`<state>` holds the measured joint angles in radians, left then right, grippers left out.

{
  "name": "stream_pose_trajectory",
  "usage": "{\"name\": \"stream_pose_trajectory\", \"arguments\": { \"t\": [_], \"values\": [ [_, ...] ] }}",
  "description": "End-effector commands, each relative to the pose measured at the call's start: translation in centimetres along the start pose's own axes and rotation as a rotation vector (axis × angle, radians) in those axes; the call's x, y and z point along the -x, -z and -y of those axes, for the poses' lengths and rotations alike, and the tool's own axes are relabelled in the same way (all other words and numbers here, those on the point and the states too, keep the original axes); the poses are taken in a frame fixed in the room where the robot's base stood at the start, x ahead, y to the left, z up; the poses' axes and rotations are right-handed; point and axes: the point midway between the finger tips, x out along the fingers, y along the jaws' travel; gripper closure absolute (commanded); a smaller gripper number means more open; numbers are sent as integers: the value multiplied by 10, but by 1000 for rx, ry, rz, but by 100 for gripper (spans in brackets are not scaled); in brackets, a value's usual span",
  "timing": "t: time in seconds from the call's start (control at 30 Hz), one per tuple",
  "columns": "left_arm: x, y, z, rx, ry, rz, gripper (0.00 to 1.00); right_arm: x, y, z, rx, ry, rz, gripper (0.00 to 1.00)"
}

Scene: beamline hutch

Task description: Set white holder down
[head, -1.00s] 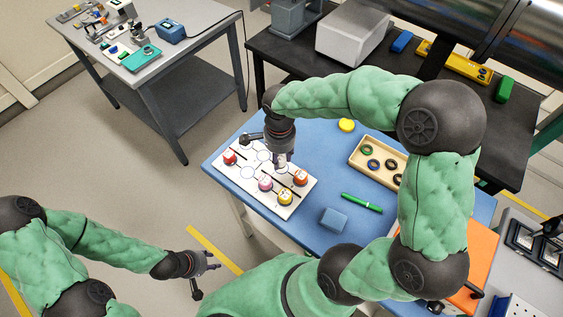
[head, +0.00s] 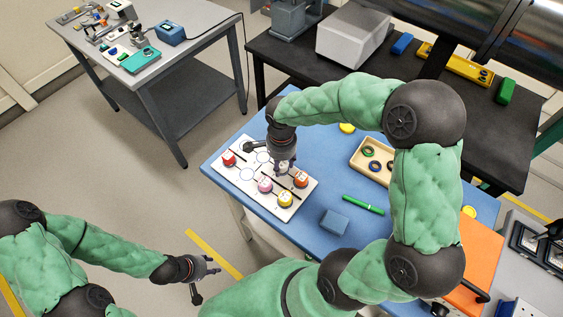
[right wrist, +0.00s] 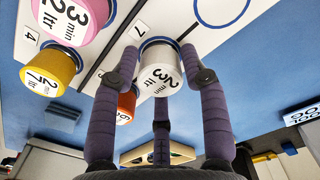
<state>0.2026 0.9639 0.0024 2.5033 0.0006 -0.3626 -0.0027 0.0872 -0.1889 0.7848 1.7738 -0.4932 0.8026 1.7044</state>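My right gripper (head: 283,168) is over the white board (head: 237,183) on the blue table. In the right wrist view its fingers (right wrist: 160,65) are closed around the white holder (right wrist: 160,72), which is at the board near a printed circle. I cannot tell whether its base touches the board. In the head view the holder is mostly hidden by the gripper. A red holder (head: 229,158), a pink holder (head: 265,185), a yellow holder (head: 285,199) and an orange holder (head: 301,179) stand on the board. My left gripper (head: 206,280) is open and empty, away from the table.
A blue block (head: 334,222) and a green marker (head: 363,204) lie right of the board. A wooden tray (head: 356,156) with several rings and a yellow disc (head: 347,128) are farther back. An orange case (head: 478,250) is at the right. A bare circle (right wrist: 220,10) is beside the white holder.

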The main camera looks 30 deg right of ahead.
Motion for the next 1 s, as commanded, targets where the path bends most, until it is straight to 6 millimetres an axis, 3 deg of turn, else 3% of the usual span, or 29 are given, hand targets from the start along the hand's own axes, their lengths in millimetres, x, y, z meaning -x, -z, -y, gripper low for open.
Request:
{"name": "stream_pose_trajectory", "arguments": {
  "t": [0.47,1.0],
  "values": [
    [5,0,-2,0,0,0,60,6,0,0,0,0,0,40],
    [29,-1,-10,0,0,0,60,104,0,1,0,3,0,40]
  ]
}}
